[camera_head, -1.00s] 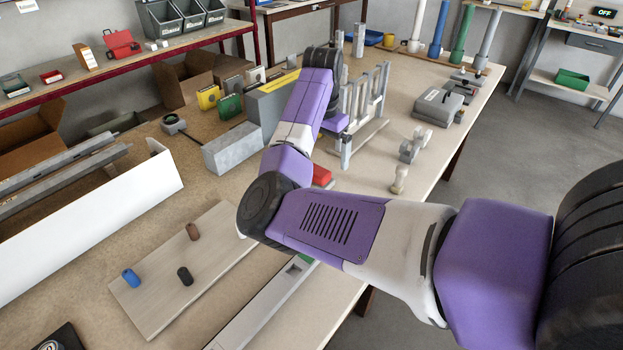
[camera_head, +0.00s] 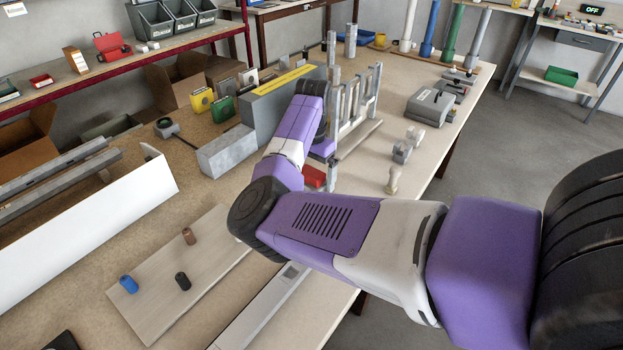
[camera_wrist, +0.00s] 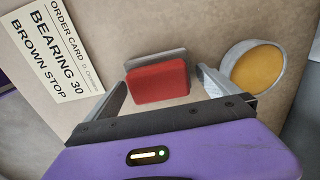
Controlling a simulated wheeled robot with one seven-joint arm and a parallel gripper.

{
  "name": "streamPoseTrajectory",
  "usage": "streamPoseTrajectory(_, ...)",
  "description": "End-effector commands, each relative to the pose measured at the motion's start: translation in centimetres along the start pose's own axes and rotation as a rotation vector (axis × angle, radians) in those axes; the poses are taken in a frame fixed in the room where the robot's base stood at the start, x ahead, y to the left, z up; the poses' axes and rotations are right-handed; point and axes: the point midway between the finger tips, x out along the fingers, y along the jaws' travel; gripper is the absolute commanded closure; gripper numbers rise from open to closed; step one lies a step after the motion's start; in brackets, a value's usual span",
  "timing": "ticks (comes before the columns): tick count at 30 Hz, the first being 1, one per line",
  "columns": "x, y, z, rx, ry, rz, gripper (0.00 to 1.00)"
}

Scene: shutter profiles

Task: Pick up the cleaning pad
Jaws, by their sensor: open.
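A red block with a grey layer along its far side, which looks like the cleaning pad (camera_wrist: 158,82), lies on the table in the wrist view. In the head view the red pad (camera_head: 313,177) shows just beside my forearm. My gripper (camera_wrist: 161,77) is open, its two fingers apart on either side of the pad's near part. The pad is between them in the picture; I cannot tell the height left or any contact. In the head view my arm hides most of the gripper.
An order card (camera_wrist: 55,52) lies left of the pad, and a round grey dish with a yellow-orange top (camera_wrist: 256,67) lies close to the right finger. A grey rack (camera_head: 355,105) and a long grey block (camera_head: 227,150) stand near the arm. A pale board (camera_head: 180,275) lies in front.

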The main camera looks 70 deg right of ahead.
Motion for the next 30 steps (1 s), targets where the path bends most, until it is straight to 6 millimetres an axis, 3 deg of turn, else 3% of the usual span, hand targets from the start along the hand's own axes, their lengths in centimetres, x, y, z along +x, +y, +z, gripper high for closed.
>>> streamPoseTrajectory(4,0.0,0.0,0.0,0.0,0.0,0.0,0.02)
streamPoseTrajectory(14,-0.1,0.0,0.0,0.001,0.001,0.0,0.67)
streamPoseTrajectory(23,-0.4,0.0,-0.1,0.001,0.002,-0.001,0.67)
streamPoseTrajectory(30,-2.9,0.0,-0.1,0.002,0.002,-0.002,0.67)
